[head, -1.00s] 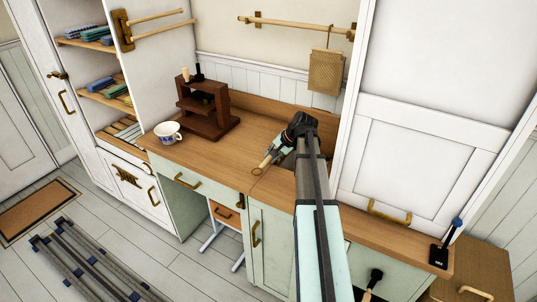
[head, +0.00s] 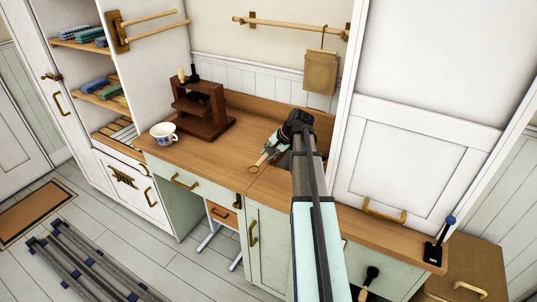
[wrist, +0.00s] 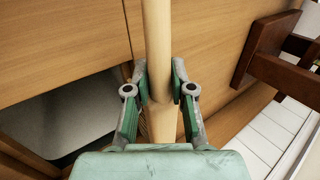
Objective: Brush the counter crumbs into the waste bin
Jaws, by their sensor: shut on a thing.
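My gripper (wrist: 160,85) is shut on a round pale wooden handle (wrist: 158,50). I can make out no crumbs on the counter.
A dark brown wooden stand (head: 203,112) and a white-and-blue cup (head: 163,134) stand on the counter's left part. A woven piece (head: 321,72) hangs from the wall rail. A blue-topped tool in a black holder (head: 437,245) stands at the right end. The counter's front left is clear.

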